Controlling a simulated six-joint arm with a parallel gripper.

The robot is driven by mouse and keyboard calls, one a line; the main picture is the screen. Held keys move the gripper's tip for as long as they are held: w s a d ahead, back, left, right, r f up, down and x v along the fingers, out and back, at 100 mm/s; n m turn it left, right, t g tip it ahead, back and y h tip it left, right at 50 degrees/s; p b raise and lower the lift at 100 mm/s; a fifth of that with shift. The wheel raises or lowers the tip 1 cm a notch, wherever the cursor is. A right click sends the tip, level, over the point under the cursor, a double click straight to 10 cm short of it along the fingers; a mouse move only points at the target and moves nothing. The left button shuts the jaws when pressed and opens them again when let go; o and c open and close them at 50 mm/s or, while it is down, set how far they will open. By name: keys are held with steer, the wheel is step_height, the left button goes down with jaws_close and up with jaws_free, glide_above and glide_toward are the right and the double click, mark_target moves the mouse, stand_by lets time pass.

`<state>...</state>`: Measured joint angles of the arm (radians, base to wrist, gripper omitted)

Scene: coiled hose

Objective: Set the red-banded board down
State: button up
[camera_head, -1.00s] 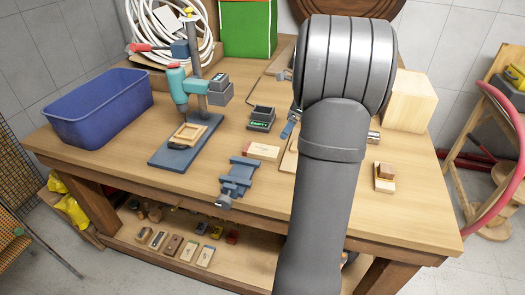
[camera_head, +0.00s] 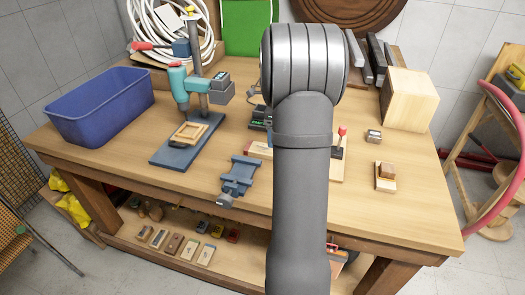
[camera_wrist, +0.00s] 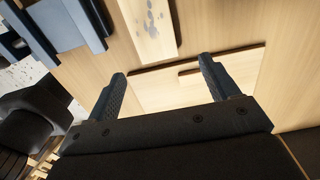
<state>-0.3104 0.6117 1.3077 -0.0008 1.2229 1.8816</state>
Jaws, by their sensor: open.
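A small pale board with a reddish mark (camera_head: 258,149) lies flat on the bench behind the blue vise, partly hidden by my arm in the head view. I cannot tell for sure that it is the red-banded board. My gripper (camera_wrist: 163,68) shows only in the wrist view; its two dark fingers are open and apart, with nothing held between them. Beyond the fingertips is a flat pale panel with a raised strip (camera_wrist: 165,88). A wooden piece with grey specks (camera_wrist: 150,25) lies above it, and no red band shows on it.
A blue vise (camera_head: 239,178) stands at the bench's front, left of my arm. A drill press (camera_head: 190,95) and a blue bin (camera_head: 98,108) are at left. A red-handled clamp (camera_head: 340,140), small blocks (camera_head: 385,177) and a big wooden block (camera_head: 408,98) are at right.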

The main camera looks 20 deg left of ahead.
steer(key=shift+s+f, duration=0.15)
steer(key=shift+f, duration=1.55)
steer(key=shift+s+f, duration=0.1)
steer(key=shift+f, duration=1.6)
steer(key=c, duration=1.2)
steer(key=shift+o, duration=0.2)
